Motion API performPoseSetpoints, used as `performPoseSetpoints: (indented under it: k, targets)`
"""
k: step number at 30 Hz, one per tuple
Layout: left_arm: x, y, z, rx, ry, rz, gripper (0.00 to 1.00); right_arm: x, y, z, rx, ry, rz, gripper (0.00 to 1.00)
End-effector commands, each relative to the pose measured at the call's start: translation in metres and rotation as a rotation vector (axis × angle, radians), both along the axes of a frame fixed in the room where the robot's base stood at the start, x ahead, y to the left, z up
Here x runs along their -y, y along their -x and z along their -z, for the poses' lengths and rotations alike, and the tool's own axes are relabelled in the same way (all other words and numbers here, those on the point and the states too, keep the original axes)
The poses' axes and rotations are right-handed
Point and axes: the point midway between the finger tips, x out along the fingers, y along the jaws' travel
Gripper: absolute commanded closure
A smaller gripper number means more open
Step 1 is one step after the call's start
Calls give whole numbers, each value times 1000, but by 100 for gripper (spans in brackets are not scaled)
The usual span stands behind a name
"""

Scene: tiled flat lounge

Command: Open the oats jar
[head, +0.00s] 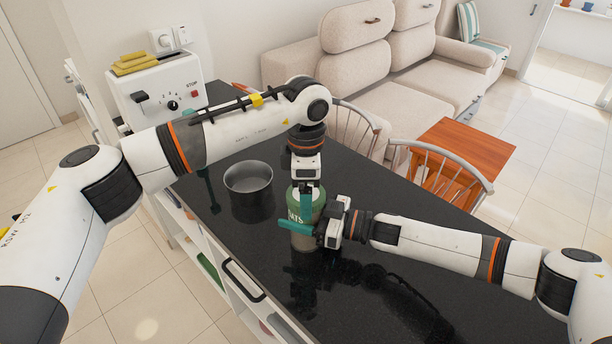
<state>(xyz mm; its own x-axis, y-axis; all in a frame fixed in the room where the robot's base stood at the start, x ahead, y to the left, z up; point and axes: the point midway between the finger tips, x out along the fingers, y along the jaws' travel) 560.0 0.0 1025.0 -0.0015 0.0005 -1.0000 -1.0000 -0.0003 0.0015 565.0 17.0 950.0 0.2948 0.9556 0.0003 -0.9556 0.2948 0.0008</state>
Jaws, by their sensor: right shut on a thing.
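The oats jar (296,212) stands on the black counter (250,235), with a green upper part and pale letters partly showing. My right gripper (303,228) reaches in from the right and is shut on the jar's body, with a teal finger across its front. My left gripper (306,200) points down from above at the top of the jar. Its fingers overlap the jar's upper part, and I cannot tell whether they grip the lid. The lid is mostly hidden by the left gripper.
A dark grey pot (248,178) stands on the counter left of the jar. A white toaster (160,95) with yellow pieces on top is at the back left. Chairs (440,165), a wooden table (465,155) and a beige sofa (370,75) lie beyond the counter.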

Motion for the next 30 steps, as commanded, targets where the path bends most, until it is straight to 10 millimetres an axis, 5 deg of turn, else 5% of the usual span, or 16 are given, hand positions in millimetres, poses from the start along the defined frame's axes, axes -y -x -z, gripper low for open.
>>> performPoseSetpoints:
  k: [8,17,30]
  targets:
    - [0,0,2,1,0,0,13,0,0,1,-1,1,0,100]
    - [0,0,2,1,0,-1,58,0,0,1,-1,1,0,100]
    - [0,0,1,1,1,-249,58,0,0,1,-1,1,0,100]
